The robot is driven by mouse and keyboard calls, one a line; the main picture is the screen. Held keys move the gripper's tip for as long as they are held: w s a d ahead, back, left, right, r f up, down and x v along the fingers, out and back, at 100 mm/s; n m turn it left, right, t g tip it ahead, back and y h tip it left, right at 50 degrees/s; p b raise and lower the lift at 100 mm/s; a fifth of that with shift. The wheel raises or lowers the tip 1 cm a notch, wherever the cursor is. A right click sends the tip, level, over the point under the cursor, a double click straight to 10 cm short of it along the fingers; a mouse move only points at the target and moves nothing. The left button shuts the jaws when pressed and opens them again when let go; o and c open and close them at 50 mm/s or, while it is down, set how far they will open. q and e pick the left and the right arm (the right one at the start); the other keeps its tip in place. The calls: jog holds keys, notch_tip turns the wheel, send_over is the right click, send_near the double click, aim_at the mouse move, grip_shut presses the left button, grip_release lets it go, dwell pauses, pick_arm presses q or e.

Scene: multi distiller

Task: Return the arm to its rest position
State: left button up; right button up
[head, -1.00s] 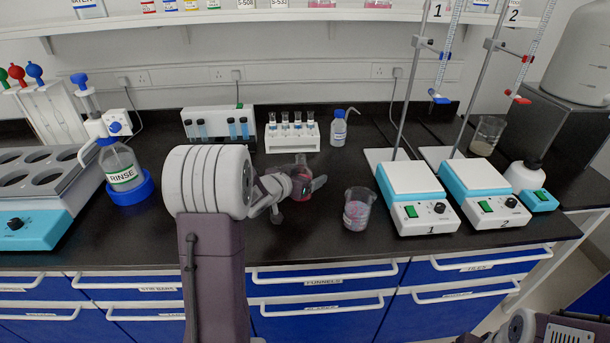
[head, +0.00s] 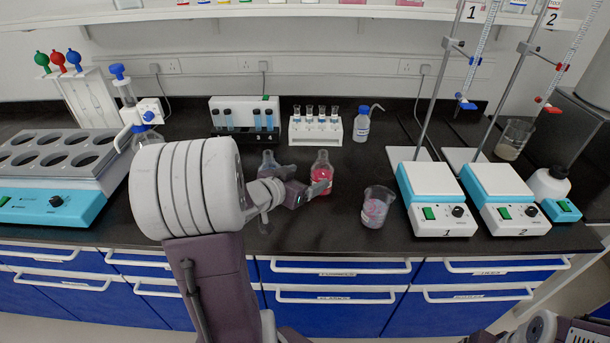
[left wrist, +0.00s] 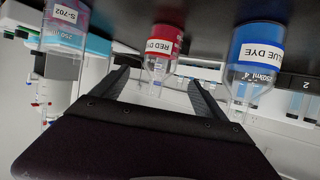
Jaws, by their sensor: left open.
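My left gripper (head: 302,181) is open and empty above the front part of the black bench. The red dye flask (head: 322,182) stands upright just beyond its fingers. In the left wrist view, which is upside down, the red dye flask (left wrist: 160,58) shows between the two open fingers (left wrist: 155,85), apart from them. The blue dye flask (head: 268,165) stands to the left, partly hidden by my wrist; it also shows in the left wrist view (left wrist: 254,62). My right gripper is not in view; only part of my right arm shows at the lower right corner.
A beaker (head: 377,210) with pinkish contents stands right of the red flask. Two stirrer hotplates (head: 432,180) with burette stands are further right. A tube rack (head: 316,131) and a wash bottle (head: 362,126) stand behind. A heating block (head: 45,205) is at the left.

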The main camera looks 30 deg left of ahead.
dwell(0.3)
pick_arm(q)
jog(key=w+d+r+m+g+h+p, duration=0.1)
jog(key=w+d+r+p, duration=0.1)
jog(key=d+r+p, duration=0.35)
jog(key=w+d+r+m+h+p, duration=0.1)
jog(key=d+r+h+p, duration=0.15)
jog(key=d, duration=0.65)
jog(key=s+f+n+g+y+p, duration=0.1)
jog(key=s+f+g+y, duration=0.1)
jog(key=s+f+g, duration=0.3)
jog(key=s+f+n+g+y+p, duration=0.1)
jog(key=s+f+g, duration=0.5)
jog(key=s, duration=0.8)
jog(key=shift+d+n+y+p, duration=0.15)
jog(key=shift+n+y+p, duration=0.2)
jog(key=shift+p, duration=0.2)
